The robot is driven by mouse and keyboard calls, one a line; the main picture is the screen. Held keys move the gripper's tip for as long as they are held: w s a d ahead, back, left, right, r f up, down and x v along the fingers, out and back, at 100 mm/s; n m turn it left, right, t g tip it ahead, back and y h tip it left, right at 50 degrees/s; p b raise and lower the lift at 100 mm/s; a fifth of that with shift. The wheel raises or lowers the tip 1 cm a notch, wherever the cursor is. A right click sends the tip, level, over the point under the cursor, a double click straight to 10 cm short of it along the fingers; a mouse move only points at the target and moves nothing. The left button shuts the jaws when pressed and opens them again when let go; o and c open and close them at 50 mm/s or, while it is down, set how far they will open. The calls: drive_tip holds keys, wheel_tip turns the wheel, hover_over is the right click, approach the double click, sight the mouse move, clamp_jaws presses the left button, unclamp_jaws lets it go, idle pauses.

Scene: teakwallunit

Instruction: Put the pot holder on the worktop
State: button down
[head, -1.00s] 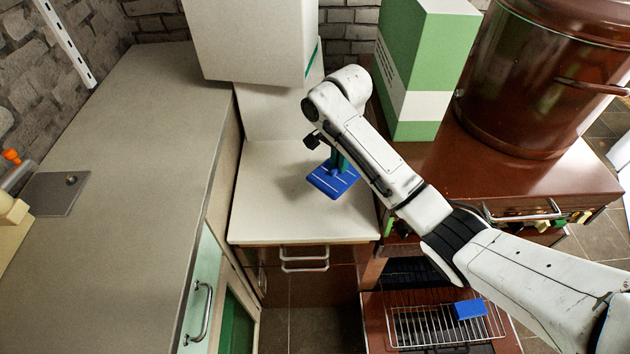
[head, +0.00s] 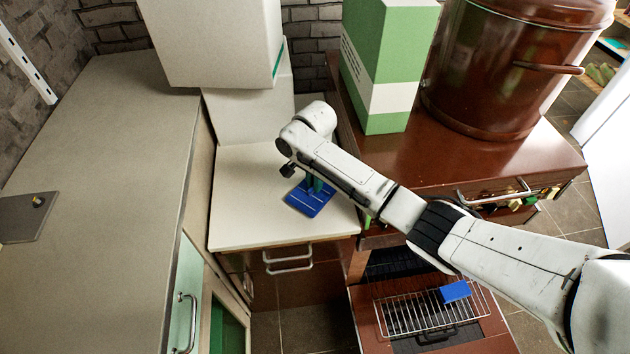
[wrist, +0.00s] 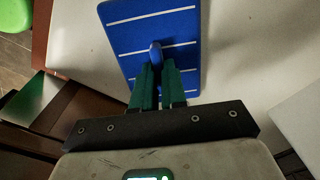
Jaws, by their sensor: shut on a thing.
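The pot holder (head: 308,200) is a flat blue slab with thin white lines. In the head view it is at the cream worktop (head: 245,215), right of the worktop's middle. It lies roughly level; I cannot tell whether it touches the top or hangs just above it. My gripper (wrist: 158,82) points down, its green fingers shut on a blue raised grip at the middle of the pot holder (wrist: 125,38). In the head view my arm hides part of the fingers and of the pot holder's right side.
Pale boxes (head: 250,115) stand at the worktop's back. A green and white box (head: 385,70) and a large brown pot (head: 500,80) stand on the brown unit at right. A blue block (head: 455,291) lies on a wire rack (head: 405,318) below. The worktop's front left is clear.

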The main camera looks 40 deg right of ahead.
drive_tip(key=c, duration=1.2)
unclamp_jaws()
drive_tip(key=shift+f, duration=0.1)
wheel_tip(320, 180, up, 12)
drive_tip(key=s+a+f+n+t+y, duration=0.1)
drive_tip(key=s+a+f+n, duration=0.35)
drive_tip(key=s+a, duration=0.2)
drive_tip(key=s+a+f+n+y, duration=0.1)
drive_tip(key=s+a+f+n, duration=0.2)
drive_tip(key=s+a+f, duration=0.35)
drive_tip(key=s+d+n, duration=0.1)
drive_tip(key=s+n, duration=0.1)
drive_tip(key=s, duration=0.4)
drive_tip(key=s+d+n+h, duration=0.1)
drive_tip(key=s+n, duration=0.2)
drive_tip(key=s, duration=0.4)
drive_tip(key=s+d+n+h, duration=0.1)
drive_tip(key=s+n, duration=0.2)
drive_tip(key=s, duration=0.3)
drive_tip(key=shift+s, duration=0.15)
